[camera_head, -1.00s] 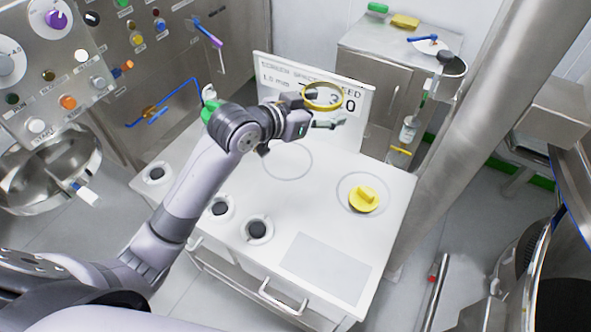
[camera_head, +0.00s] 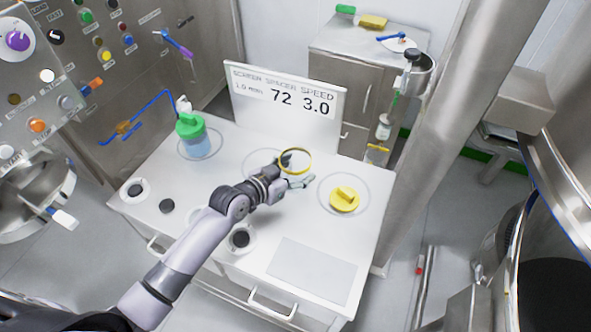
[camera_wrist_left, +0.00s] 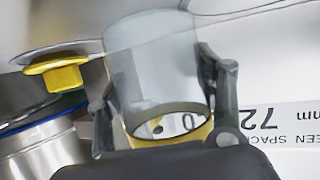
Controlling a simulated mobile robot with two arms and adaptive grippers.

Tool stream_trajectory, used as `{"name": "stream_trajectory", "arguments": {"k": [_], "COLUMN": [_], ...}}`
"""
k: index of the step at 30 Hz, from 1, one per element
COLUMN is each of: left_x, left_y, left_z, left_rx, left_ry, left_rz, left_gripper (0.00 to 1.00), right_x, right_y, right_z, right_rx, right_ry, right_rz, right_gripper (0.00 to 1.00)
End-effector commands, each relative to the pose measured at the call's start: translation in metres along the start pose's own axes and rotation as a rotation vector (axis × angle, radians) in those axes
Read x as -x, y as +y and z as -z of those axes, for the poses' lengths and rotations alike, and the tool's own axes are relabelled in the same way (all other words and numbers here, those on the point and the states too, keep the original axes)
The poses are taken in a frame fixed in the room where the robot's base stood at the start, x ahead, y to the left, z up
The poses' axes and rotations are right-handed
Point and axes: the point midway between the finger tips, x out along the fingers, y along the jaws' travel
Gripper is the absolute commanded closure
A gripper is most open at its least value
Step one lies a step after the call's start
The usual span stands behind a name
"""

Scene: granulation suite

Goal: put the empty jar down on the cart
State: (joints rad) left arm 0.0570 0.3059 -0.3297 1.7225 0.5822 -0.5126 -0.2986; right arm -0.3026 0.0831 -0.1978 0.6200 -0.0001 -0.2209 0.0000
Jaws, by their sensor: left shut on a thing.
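The empty jar is clear, with a yellow ring at its mouth (camera_head: 295,161); its clear body (camera_wrist_left: 155,60) shows in the left wrist view. My left gripper (camera_head: 299,172) is shut on the jar, one finger on each side near the ring. It is over the white cart top (camera_head: 235,180), by the middle outlined circle, which my arm partly covers. Whether the jar's base touches the cart, I cannot tell. A yellow lid (camera_head: 344,200) lies in the right circle; it also shows in the left wrist view (camera_wrist_left: 57,75). My right gripper is not in view.
A green-lidded jar (camera_head: 192,136) with blue contents stands in the left circle. A sign board (camera_head: 287,105) rises along the cart's back edge. Several dark round pieces in white holders (camera_head: 241,238) line the front left. A grey mat area (camera_head: 312,269) at the front right is bare.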

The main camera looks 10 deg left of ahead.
Motion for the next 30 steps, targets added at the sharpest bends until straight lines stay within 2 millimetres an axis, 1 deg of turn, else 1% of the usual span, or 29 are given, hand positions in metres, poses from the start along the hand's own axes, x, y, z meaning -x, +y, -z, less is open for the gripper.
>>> {"name": "stream_trajectory", "arguments": {"k": [11, 12, 21, 30], "left_x": [-0.0021, -0.002, -0.0017, -0.0011], "left_y": [-0.0002, -0.0002, -0.0003, -0.0003], "left_z": [-0.0045, -0.0044, -0.0039, -0.0022], "left_rx": [-0.001, -0.001, -0.001, 0.0], "left_ry": [0.001, 0.001, 0.001, 0.001], "left_rz": [0.0, 0.0, 0.001, 0.001], "left_gripper": [0.99, 0.37, 0.18, 0.18], "right_x": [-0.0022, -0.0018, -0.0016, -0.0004], "right_y": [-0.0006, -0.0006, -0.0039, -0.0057], "right_z": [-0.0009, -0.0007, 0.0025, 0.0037], "right_rx": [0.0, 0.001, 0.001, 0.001], "right_ry": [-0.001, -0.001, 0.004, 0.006], "right_rz": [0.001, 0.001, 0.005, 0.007], "right_gripper": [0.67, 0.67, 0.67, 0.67]}}
